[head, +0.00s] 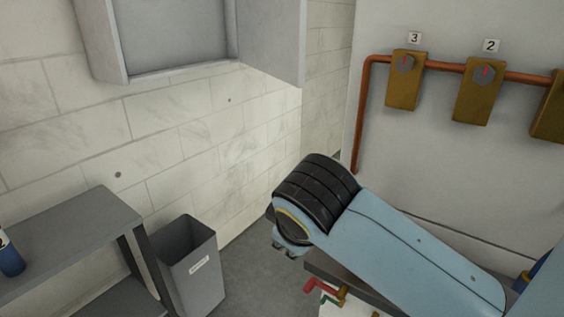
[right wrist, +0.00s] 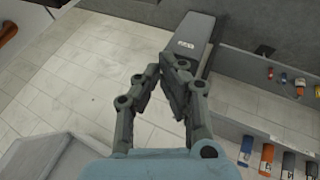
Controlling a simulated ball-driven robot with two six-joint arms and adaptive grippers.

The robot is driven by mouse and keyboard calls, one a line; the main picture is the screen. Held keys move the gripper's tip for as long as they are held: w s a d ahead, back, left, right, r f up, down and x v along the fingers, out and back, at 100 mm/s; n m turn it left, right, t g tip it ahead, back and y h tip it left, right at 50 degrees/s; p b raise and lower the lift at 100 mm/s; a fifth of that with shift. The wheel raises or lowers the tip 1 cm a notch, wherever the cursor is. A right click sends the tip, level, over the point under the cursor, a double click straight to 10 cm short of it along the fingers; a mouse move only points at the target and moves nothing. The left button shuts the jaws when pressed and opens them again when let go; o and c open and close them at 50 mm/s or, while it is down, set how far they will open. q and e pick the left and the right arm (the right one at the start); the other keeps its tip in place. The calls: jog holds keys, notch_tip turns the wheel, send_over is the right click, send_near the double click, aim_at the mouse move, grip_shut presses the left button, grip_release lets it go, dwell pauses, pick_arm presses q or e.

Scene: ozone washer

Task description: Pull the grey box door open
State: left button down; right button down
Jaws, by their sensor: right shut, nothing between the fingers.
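The grey box (head: 170,38) is on the tiled wall at the top left of the head view, cut off by the top edge. Its front is open and its inside shows. Its grey door (head: 272,40) stands swung out at the right side of the box. In the right wrist view my right gripper (right wrist: 168,72) has its fingertips together with nothing between them. In the head view my right arm is below and right of the door, apart from it. A pale grey shape at the lower left of the wrist view may be the box. My left gripper is not in view.
A grey bin (head: 190,265) stands on the floor beside a grey shelf (head: 70,235) at the left. Brown valve boxes (head: 405,80) hang on a copper pipe at the right. The wall below the box is clear.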

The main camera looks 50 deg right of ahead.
jog(key=w+d+r+t+h, duration=0.2)
jog(key=w+d+r+h, duration=0.45)
jog(key=w+r, duration=0.4)
jog(key=n+h, duration=0.2)
jog(key=h, duration=0.4)
send_near(289, 58)
jog(key=a, duration=0.8)
jog(key=shift+g, duration=0.3)
jog(key=p+x, duration=0.1)
jog(key=x, duration=0.3)
jog(key=s+p+x, duration=0.1)
jog(key=x, duration=0.3)
jog(key=s+p+x, duration=0.1)
jog(key=x, duration=0.3)
jog(key=shift+d+p, duration=0.3)
jog(key=shift+d, duration=0.35)
